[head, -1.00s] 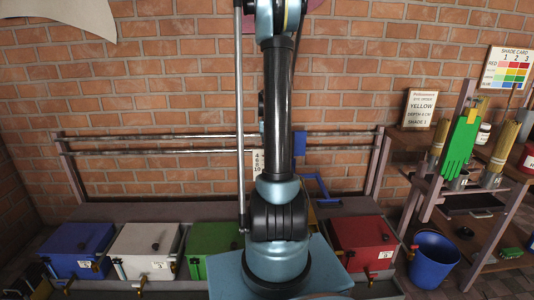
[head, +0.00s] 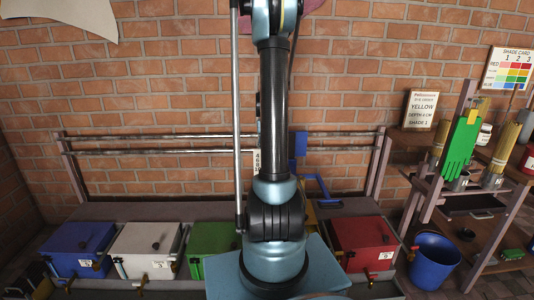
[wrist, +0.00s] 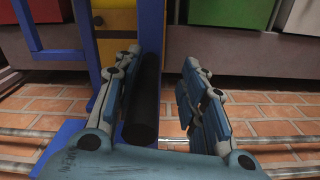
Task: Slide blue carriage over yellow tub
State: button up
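The blue carriage (head: 300,145) hangs on the two wall rails, just right of my arm in the head view; its lower blue frame (head: 316,188) hangs below. In the wrist view its blue upright (wrist: 150,25) stands in front of the yellow tub (wrist: 115,18). In the head view my arm hides most of the yellow tub (head: 311,215). My gripper (wrist: 165,75) is open, its fingers on either side of a dark bar (wrist: 143,100) that joins the blue upright. The bar lies close to the left finger; I cannot tell whether they touch.
Blue (head: 78,248), white (head: 145,250), green (head: 212,240) and red (head: 363,242) tubs line the bench. The metal rails (head: 160,150) run along the brick wall. A blue bucket (head: 434,262) and a rack with gloves (head: 461,145) stand at the right.

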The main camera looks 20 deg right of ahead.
notch_tip(320, 180, up, 12)
dwell(0.8)
